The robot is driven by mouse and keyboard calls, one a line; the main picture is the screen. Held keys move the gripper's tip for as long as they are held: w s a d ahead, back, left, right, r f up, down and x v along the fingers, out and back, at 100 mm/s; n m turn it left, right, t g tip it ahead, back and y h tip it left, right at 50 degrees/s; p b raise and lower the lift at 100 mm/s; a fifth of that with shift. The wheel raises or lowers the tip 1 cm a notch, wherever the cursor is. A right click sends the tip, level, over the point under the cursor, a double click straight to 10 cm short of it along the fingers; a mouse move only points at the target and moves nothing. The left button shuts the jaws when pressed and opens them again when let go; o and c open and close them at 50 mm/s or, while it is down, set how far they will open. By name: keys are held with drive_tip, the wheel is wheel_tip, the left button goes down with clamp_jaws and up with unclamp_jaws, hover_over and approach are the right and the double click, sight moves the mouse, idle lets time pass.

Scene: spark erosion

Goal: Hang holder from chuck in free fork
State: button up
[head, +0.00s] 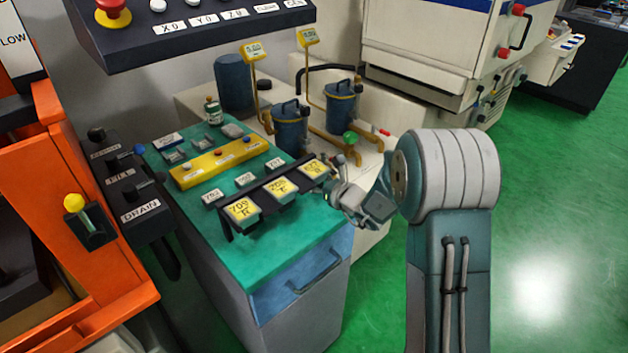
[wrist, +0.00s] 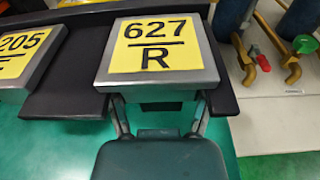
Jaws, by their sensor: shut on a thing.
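The holder marked 627 R (wrist: 157,60) is a grey block with a yellow label; it also shows in the head view (head: 314,169). It is at the right end of the black rack (head: 256,189), with black rack plate on both sides of it in the wrist view (wrist: 70,98). My gripper (wrist: 160,118) is shut on the holder's near side; in the head view my gripper (head: 335,187) reaches in from the right. The middle holder (head: 282,188) and left holder (head: 241,209) occupy the other rack places. The fork under the held holder is hidden, and I see no chuck.
The rack stands on a green-topped cabinet (head: 290,240) with a yellow block (head: 220,163) behind it. Blue canisters (head: 290,128) and brass pipes stand behind right. An orange machine (head: 60,200) is at left. Green floor is free at right.

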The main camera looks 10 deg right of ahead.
drive_tip(key=o, duration=1.3)
drive_tip(key=shift+f+v, duration=0.25)
drive_tip(key=shift+v, duration=1.4)
drive_tip(key=shift+f+v, duration=0.25)
drive_tip(key=shift+v, duration=1.4)
drive_tip(key=shift+f+v, duration=0.25)
drive_tip(key=shift+v, duration=1.45)
drive_tip(key=shift+s, duration=0.1)
